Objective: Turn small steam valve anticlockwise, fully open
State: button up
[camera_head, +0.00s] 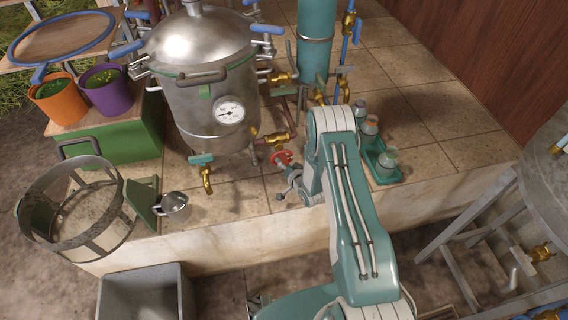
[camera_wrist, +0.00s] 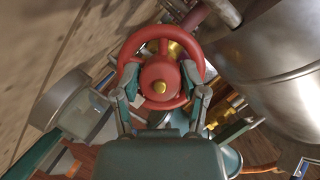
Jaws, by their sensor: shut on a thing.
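In the head view my gripper (camera_head: 288,178) is at the wheel, partly hidden by my arm. Brass valve parts show behind the wheel; how far the valve is turned cannot be told.
The steel still (camera_head: 196,95) with its gauge (camera_head: 230,112) stands just behind left. A green tray (camera_head: 381,162) with several small bottles is right of my arm. Tiles between cup and wheel are clear.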

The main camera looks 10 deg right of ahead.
jog(key=n, duration=0.1)
jog(key=n+h, duration=0.2)
jog(key=shift+w+a+g, duration=0.15)
jog(key=shift+a+g, duration=0.1)
jog(key=shift+g, duration=0.05)
jog(key=n+h, duration=0.2)
jog(key=n, duration=0.1)
jog(key=shift+c, duration=0.4)
jog(key=n+h, duration=0.2)
jog(key=n, duration=0.1)
jog(key=shift+d, duration=0.1)
jog(key=n+h, duration=0.2)
jog(key=n, duration=0.1)
jog(key=shift+n, duration=0.3)
jog(key=n+t+h, duration=0.1)
jog(key=n, duration=0.2)
jog(key=shift+t+h, duration=0.3)
jog(key=shift+h, duration=0.1)
jog(key=n+t+h, duration=0.1)
jog(key=n, duration=0.3)
jog(key=n+t, duration=0.2)
jog(key=n, duration=0.3)
jog(key=shift+d+n, duration=0.1)
jog(key=shift+n, duration=0.3)
jog(key=shift+r+n+t+y, duration=0.15)
jog(key=shift+n+t, duration=0.35)
jog(key=shift+n, duration=0.6)
jog(key=shift+n+t+y, duration=0.25)
jog(key=shift+n+t, duration=0.25)
jog(key=shift+n, duration=0.6)
